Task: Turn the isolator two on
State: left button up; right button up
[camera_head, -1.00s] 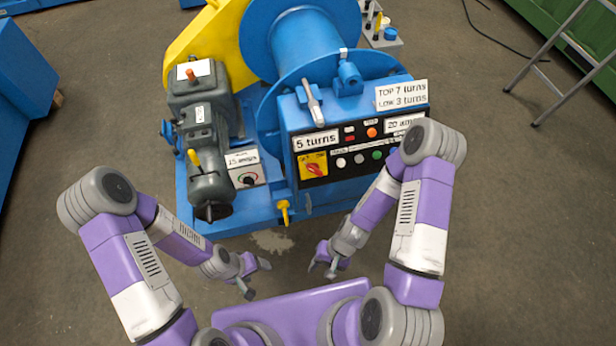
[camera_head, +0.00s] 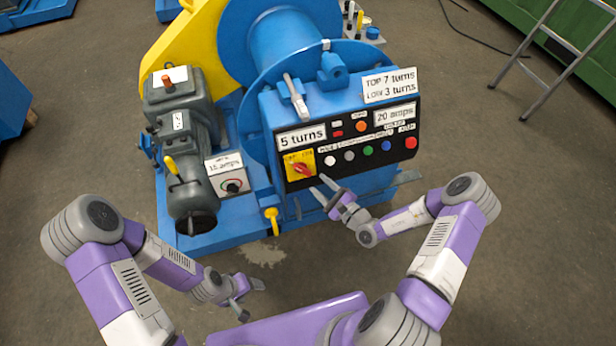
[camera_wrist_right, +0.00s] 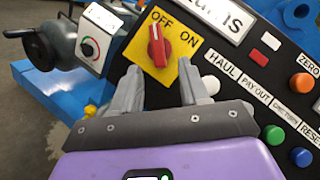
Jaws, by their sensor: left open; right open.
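A red rotary switch (camera_head: 301,169) on a yellow plate marked OFF and ON sits at the left of the black control panel (camera_head: 350,149). In the right wrist view the red knob (camera_wrist_right: 170,49) has its white mark toward OFF. No label reading "isolator two" is legible. My right gripper (camera_head: 325,190) is open and empty, just below the switch. In the right wrist view its fingers (camera_wrist_right: 162,72) are spread below the knob and point at it, seemingly not touching. My left gripper (camera_head: 251,299) is open and empty, low in front of the machine.
A row of coloured push buttons (camera_head: 368,150) lies right of the switch. A small white box with a dial (camera_head: 232,186) stands to its left, by the grey motor (camera_head: 180,140). A yellow hook-like part (camera_head: 271,218) is below the panel. A ladder (camera_head: 560,60) stands right.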

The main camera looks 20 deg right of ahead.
aim_at(306, 173)
jog(key=b+x, duration=0.1)
jog(key=x, duration=0.5)
jog(key=shift+w+a+b, duration=0.15)
jog(key=shift+a+b, duration=0.05)
jog(key=shift+b, duration=0.1)
grip_shut()
